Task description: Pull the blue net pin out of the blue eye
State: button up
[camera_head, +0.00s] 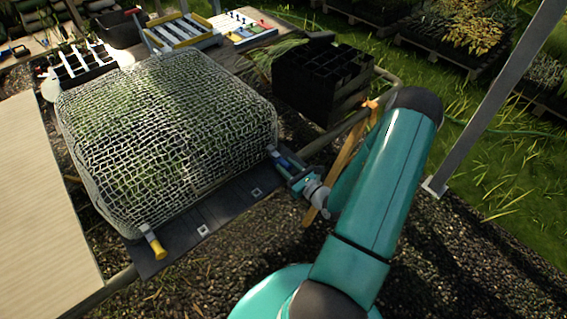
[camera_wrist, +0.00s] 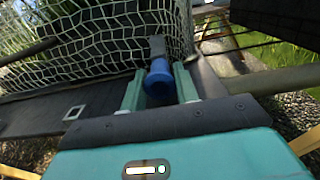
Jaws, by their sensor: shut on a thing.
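The blue net pin (camera_wrist: 158,78) sits between the two green fingers of my gripper (camera_wrist: 160,90) in the wrist view. My gripper is shut on its blue head. A grey piece (camera_wrist: 157,46) lies just beyond the head, against the white net. In the head view the blue pin (camera_head: 283,162) shows at the net's right front corner, with my gripper (camera_head: 293,172) at it. The blue eye cannot be made out apart from the pin. A yellow net pin (camera_head: 157,247) stands at the net's front left corner.
The white net (camera_head: 165,130) covers a bulky green load. A dark board (camera_head: 180,228) with square plates runs along its front. A black crate (camera_head: 320,80) stands behind my arm, and a grey post (camera_head: 490,100) rises at the right. Gravel lies in front.

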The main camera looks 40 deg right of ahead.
jog(key=s, duration=0.9)
dwell(1.3)
